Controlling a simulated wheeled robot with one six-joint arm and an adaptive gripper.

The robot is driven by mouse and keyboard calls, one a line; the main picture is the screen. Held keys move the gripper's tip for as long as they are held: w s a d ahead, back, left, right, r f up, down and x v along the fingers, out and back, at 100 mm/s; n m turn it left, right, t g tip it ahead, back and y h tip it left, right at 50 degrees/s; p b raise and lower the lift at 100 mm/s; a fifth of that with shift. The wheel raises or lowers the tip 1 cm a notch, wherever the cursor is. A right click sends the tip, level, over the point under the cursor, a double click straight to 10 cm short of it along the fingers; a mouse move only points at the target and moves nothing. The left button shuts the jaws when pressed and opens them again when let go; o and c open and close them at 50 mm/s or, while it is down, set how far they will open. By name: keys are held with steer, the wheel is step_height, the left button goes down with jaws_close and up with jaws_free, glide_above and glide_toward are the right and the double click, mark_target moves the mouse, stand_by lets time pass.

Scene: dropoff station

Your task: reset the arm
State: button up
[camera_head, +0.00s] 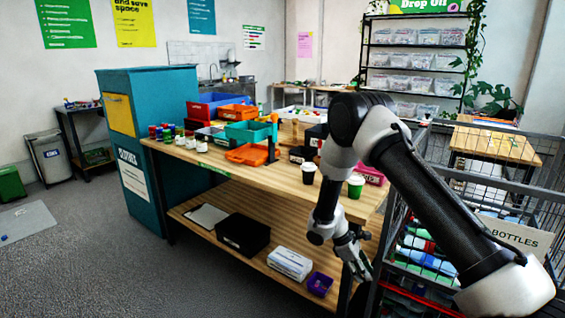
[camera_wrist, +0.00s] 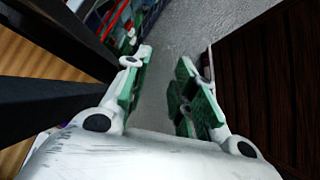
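My gripper (camera_head: 357,259) hangs at the end of my arm, low in front of the right end of the wooden table, pointing down. The wrist view shows my gripper (camera_wrist: 160,88) with its two green-padded fingers spread apart. Only grey floor (camera_wrist: 170,50) shows between the fingers, so it is open and empty. My arm is bent at the elbow, which stands high above the table's right end.
The wooden table (camera_head: 262,178) holds bins, jars and two cups. Its lower shelf (camera_head: 205,238) holds a black box (camera_head: 243,234), a white box (camera_head: 289,263) and a purple bin (camera_head: 319,284). A wire bottle cage (camera_head: 510,205) stands close on the right. Floor at left is mostly clear.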

steer(key=s+d+r+m+t+y, duration=0.2)
steer(key=s+d+r+m, duration=0.1)
steer(key=s+r, duration=0.7)
steer(key=s+d+r+m+t+y, duration=0.2)
steer(key=s+r+m, duration=0.4)
steer(key=r, duration=1.2)
steer(key=s+d+r+m+t+y, duration=0.2)
steer(key=s+d+r+m, duration=0.2)
steer(key=s+r, duration=0.9)
step_height(320, 180, up, 2)
steer(key=shift+s+d+r+m, duration=0.1)
steer(key=shift+s+d+m, duration=0.1)
steer(key=shift+s+m, duration=0.2)
